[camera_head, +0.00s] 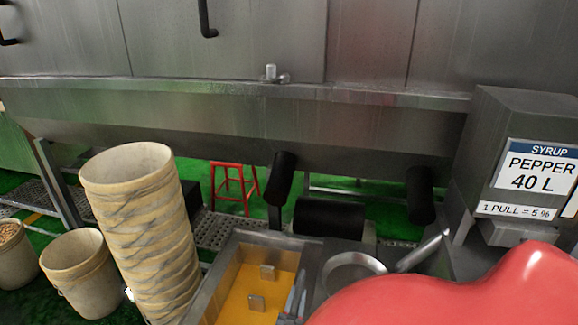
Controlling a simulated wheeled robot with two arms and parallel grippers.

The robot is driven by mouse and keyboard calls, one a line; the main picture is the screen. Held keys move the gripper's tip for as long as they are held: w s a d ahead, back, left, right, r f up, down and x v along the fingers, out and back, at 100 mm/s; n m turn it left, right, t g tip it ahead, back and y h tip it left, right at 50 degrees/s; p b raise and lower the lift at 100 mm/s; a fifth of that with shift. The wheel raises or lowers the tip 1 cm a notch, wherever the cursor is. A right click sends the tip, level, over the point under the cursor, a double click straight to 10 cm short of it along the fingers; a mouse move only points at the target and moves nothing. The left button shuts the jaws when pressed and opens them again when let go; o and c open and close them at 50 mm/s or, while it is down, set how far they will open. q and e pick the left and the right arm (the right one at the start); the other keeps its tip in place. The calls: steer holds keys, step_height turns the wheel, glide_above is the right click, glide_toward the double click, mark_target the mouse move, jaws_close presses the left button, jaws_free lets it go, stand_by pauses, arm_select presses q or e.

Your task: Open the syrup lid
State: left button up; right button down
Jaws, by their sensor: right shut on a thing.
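The syrup box (519,161) stands at the right, a grey metal box labelled PEPPER 40 L. A lid on it cannot be told apart. A metal trough (222,275) at the bottom centre holds an orange surface (238,296) with two small pale blocks on it. My right gripper (297,294) seems to be the small grey part at the trough's right edge, mostly hidden by the large red shape in front. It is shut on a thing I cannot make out. My left gripper is not in view.
A tall stack of beige buckets (146,220) stands left of the trough, with more buckets (82,274) beside it. A metal ring (352,262) and black padded cylinders (330,217) lie behind the red shape. A red stool (233,188) stands farther back. A large metal drum wall (230,45) fills the back.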

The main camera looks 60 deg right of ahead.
steer(key=shift+s, duration=0.1)
steer(key=c, duration=0.7)
jaws_free()
steer(key=shift+d, duration=0.1)
steer(key=b+v, duration=0.2)
steer(key=v, duration=1.4)
steer(key=shift+f, duration=0.1)
steer(key=shift+s+a, duration=0.2)
steer(key=shift+a, duration=0.55)
